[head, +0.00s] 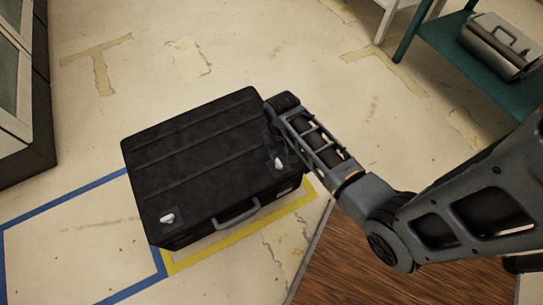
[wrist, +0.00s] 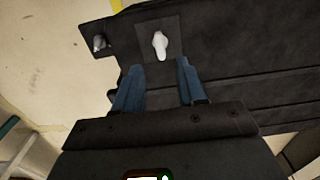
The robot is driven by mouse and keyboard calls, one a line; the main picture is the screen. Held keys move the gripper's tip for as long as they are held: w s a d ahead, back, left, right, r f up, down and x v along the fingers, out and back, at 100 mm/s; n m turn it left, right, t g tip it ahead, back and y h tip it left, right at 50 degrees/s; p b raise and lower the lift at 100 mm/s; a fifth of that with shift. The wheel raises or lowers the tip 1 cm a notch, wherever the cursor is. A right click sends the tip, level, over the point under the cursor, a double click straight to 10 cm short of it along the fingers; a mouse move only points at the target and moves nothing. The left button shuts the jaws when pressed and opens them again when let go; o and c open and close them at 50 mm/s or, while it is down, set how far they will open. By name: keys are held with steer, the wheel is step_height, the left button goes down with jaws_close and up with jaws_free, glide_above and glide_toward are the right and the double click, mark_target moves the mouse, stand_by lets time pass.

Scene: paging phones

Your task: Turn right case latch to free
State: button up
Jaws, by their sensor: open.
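The black case (head: 195,145) lies closed on the floor. Its right latch (head: 279,164) is a small light-coloured tab near the front right corner. In the wrist view the latch (wrist: 160,43) stands on a dark square plate, just beyond and roughly between my fingertips. My gripper (wrist: 160,68) is open, with blue fingers apart and nothing between them. In the head view it is mostly hidden behind my wrist at the case's right side. I cannot tell whether a finger touches the case. The left latch (head: 167,217) is a similar light tab.
The case handle (head: 236,214) sticks out from the front. Yellow and blue floor tape (head: 240,238) runs around the case. A green shelf (head: 440,40) with a silver case (head: 500,45) stands at the upper right. A cabinet (head: 20,90) stands at the left. The floor behind is clear.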

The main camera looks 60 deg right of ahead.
mark_target(279, 163)
step_height(279, 163, down, 7)
steer(key=b, duration=0.2)
steer(key=shift+f+b, duration=0.2)
steer(key=shift+b, duration=0.15)
steer(key=shift+c, duration=0.2)
jaws_close()
